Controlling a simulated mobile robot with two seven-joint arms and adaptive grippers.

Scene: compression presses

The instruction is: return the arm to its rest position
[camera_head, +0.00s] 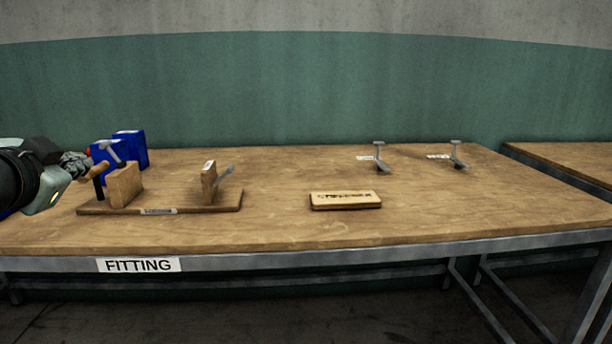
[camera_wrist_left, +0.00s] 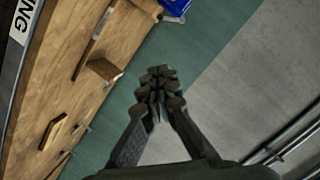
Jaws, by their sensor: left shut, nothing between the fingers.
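My left gripper (camera_head: 76,164) is at the left edge of the head view, beside the left end of a wooden press fixture (camera_head: 200,208). In the left wrist view my left gripper (camera_wrist_left: 158,92) has its fingers together with nothing between them. The fixture has two upright wooden blocks; the left block (camera_head: 124,184) has a dark-handled metal tool near it, and the right block (camera_head: 209,182) has a grey lever leaning by it. The gripper's fingers look close to the handle; whether they touch cannot be told. My right gripper is not in view.
A wooden block with dark marks (camera_head: 345,200) lies mid-table. Two grey metal pieces (camera_head: 379,157) (camera_head: 456,155) stand at the back right. The workbench (camera_head: 450,210) is bare at front right; another table (camera_head: 570,160) stands beyond.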

